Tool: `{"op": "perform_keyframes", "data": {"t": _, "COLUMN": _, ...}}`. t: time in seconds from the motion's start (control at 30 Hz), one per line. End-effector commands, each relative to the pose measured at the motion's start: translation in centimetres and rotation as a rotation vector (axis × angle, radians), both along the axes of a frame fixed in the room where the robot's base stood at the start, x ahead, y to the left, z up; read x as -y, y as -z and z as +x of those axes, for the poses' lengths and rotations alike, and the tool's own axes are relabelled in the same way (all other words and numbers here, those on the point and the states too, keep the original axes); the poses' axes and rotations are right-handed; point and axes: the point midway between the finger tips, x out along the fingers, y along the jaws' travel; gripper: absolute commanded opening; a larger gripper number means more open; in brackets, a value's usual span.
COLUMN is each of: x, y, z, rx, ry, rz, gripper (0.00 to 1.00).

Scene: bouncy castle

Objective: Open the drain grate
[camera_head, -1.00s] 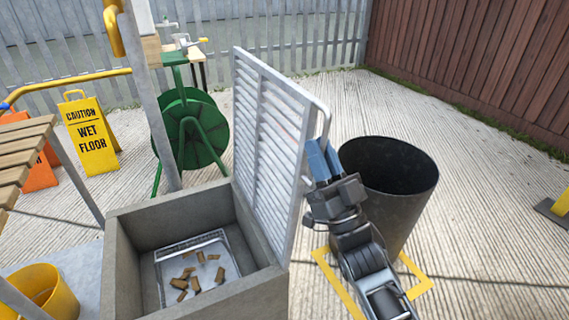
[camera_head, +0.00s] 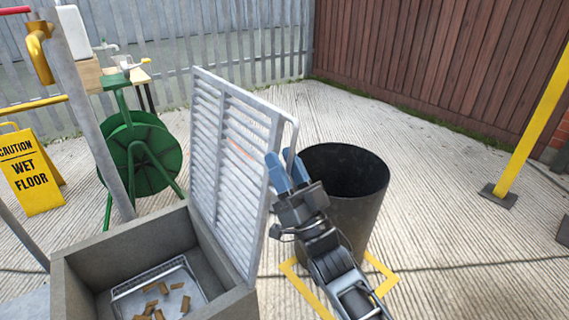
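The drain grate (camera_head: 235,150) is a pale grey slatted panel. It stands raised, nearly upright, at the right side of the concrete drain box (camera_head: 75,262). Its bar handle (camera_head: 294,130) sticks out on the side facing right. My gripper (camera_head: 281,160), with blue fingers, is at this handle, to the right of the grate. The fingers look slightly apart, with the handle's lower part running down at them. Whether they grip it or only surround it is hidden. The box's top is uncovered and shows a wire basket (camera_head: 195,277) with several brown pieces inside.
A black bin (camera_head: 372,205) stands close behind my gripper, within yellow floor marking (camera_head: 385,268). A green hose reel (camera_head: 140,155) and a yellow wet-floor sign (camera_head: 30,180) are on the left. A yellow post (camera_head: 530,130) is at the right. The concrete floor between bin and post is clear.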

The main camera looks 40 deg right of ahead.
Motion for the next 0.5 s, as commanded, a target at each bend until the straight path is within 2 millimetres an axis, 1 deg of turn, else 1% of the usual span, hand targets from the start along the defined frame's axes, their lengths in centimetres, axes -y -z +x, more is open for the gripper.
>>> {"op": "perform_keyframes", "data": {"t": 0.27, "x": 0.0, "y": 0.0, "z": -0.2, "rx": 0.002, "ry": -0.001, "rz": -0.001, "gripper": 0.37}}
{"op": "perform_keyframes", "data": {"t": 0.37, "x": 0.0, "y": 0.8, "z": -0.8, "rx": -0.001, "ry": -0.001, "rz": -0.001, "gripper": 0.37}}
{"op": "perform_keyframes", "data": {"t": 0.5, "x": 0.0, "y": 2.5, "z": -2.4, "rx": -0.002, "ry": 0.000, "rz": -0.001, "gripper": 0.37}}
